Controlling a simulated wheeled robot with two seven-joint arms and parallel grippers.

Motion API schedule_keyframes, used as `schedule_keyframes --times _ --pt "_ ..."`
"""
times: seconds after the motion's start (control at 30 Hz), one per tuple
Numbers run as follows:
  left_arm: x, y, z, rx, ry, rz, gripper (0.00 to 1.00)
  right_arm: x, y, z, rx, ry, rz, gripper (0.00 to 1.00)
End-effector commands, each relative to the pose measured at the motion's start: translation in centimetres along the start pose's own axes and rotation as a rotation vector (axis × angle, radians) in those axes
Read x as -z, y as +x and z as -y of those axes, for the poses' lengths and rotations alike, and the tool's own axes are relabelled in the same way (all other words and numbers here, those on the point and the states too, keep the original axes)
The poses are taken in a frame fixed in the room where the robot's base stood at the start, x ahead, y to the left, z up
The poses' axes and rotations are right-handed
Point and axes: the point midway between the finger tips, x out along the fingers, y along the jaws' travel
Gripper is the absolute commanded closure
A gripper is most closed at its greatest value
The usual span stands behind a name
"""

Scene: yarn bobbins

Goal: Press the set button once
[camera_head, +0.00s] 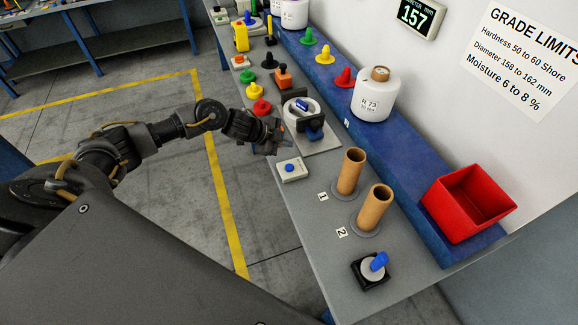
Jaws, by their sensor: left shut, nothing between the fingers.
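A small white box with a blue round button (290,168) sits on the grey bench near its left edge; I cannot read any label on it. My left gripper (279,140) is shut and empty, just beyond that button box in the picture, at the bench's left edge. It appears apart from the button. Another small white box with an orange button (239,61) stands farther back on the bench. No lettering shows which one is the set button. My right gripper is out of view.
A device with a white ring and blue parts (303,112) stands close to my left gripper. Two brown tubes (350,171) (374,207), a blue knob (379,261) and a red bin (466,203) lie rightward. A white bobbin (375,96) stands on the blue shelf.

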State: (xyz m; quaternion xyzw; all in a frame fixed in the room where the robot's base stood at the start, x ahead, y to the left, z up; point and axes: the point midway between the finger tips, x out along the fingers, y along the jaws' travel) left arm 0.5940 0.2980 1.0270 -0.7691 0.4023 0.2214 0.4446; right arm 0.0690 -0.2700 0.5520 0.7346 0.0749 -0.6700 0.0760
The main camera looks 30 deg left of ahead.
Motion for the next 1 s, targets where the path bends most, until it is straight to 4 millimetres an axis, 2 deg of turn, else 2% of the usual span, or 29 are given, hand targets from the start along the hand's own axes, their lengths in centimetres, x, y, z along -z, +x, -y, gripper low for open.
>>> schedule_keyframes --times 0.27,0.47,0.77,1.0 --pt "-0.3 0.5 -0.4 0.001 0.0 0.0 1.0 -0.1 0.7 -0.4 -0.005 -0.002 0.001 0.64" --pt "-1.3 1.8 -1.3 0.002 0.0 -0.001 1.0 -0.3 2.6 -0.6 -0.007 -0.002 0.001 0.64" --pt "-3.4 4.8 -3.4 0.002 0.0 -0.001 1.0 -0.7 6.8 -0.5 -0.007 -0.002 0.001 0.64" --pt "-4.3 6.1 -4.4 0.001 -0.001 -0.001 1.0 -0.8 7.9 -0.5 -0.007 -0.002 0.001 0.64"
